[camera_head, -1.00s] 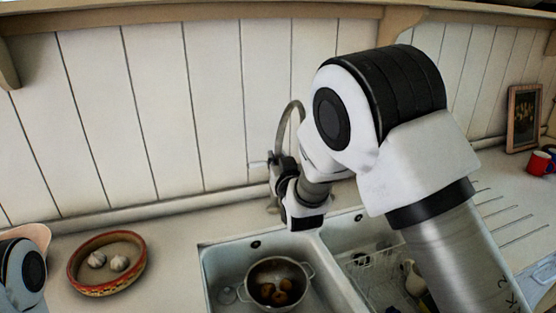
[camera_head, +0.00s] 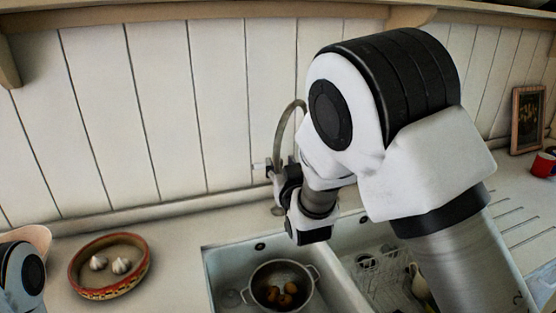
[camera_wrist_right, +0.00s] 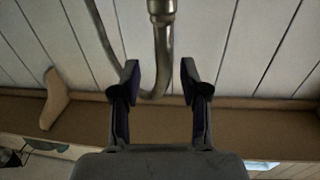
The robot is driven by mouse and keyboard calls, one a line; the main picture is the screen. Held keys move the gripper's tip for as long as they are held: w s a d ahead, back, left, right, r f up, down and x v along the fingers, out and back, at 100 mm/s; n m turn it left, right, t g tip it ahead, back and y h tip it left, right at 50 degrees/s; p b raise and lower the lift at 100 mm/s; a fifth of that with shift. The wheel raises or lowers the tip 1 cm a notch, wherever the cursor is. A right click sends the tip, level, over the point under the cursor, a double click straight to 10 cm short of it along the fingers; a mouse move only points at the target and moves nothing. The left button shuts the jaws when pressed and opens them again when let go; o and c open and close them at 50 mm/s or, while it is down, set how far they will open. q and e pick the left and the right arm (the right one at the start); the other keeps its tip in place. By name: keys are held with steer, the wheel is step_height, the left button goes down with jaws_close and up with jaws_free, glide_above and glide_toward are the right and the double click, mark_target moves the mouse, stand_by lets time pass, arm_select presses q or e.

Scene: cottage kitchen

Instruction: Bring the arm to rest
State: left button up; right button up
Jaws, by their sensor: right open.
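My right arm (camera_head: 400,130) reaches across the sink in the head view, and its wrist hangs beside the curved tap (camera_head: 285,135). My right gripper (camera_wrist_right: 160,78) is open in the right wrist view, its two dark fingers apart. The tap's metal spout (camera_wrist_right: 162,45) shows in the gap between the fingers; I cannot tell how far beyond them it is. I see nothing gripped. In the head view the fingertips are hard to make out next to the tap. Part of my left arm (camera_head: 22,275) shows at the lower left, its gripper out of view.
The double sink (camera_head: 225,262) holds a pot (camera_head: 260,293) with brown round items and a white dish rack (camera_head: 365,285). A red-rimmed bowl (camera_head: 80,278) with garlic stands left. A red mug (camera_head: 543,165) and framed picture (camera_head: 527,120) stand right. A shelf (camera_head: 200,12) runs above.

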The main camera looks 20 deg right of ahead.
steer(key=s, duration=0.4)
steer(key=shift+a, duration=0.2)
steer(key=shift+d, duration=0.1)
steer(key=shift+r, duration=0.1)
